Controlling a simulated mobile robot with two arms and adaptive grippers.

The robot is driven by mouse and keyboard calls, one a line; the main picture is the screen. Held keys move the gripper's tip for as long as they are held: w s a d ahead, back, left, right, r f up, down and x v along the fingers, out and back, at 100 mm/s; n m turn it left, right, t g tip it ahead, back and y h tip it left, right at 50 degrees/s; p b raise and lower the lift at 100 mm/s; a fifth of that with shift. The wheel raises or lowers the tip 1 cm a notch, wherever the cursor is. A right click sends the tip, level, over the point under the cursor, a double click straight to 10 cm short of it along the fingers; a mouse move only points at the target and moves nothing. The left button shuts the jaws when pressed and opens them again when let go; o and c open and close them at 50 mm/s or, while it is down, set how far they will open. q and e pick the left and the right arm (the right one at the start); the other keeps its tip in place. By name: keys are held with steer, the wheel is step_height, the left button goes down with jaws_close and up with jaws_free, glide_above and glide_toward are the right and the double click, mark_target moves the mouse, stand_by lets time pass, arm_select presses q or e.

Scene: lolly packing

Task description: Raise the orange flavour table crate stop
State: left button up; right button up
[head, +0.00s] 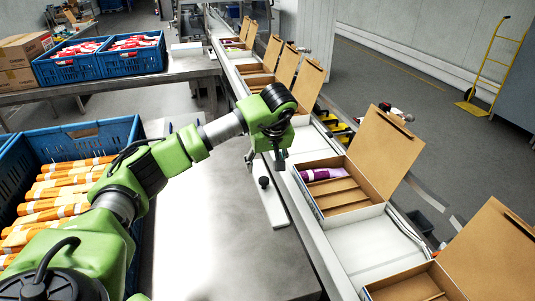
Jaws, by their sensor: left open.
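My left gripper (267,160) hangs fingers down at the right edge of the metal table, in the middle of the head view. It is open, with no item seen between its fingers. Just below it is a narrow white plate with a black knob (264,183), which looks like the crate stop of the orange flavour table (215,235). The plate lies along the table edge beside the conveyor. Whether the fingers touch the knob, I cannot tell. A blue crate (85,133) of orange-and-white lolly packs (60,190) stands at the left, partly hidden by my left arm. My right gripper is out of view.
A conveyor (365,245) with open cardboard boxes runs along the right of the table. The nearer full box (345,208) holds a purple pack (328,174). Blue crates of red-and-white packs (134,62) stand on a farther table. The table's middle is clear.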

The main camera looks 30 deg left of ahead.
arm_select(q)
steer(key=x, duration=0.8)
steer(key=shift+w+f+p, duration=0.1)
steer(key=shift+f+p, duration=0.05)
steer(key=shift+p, duration=0.25)
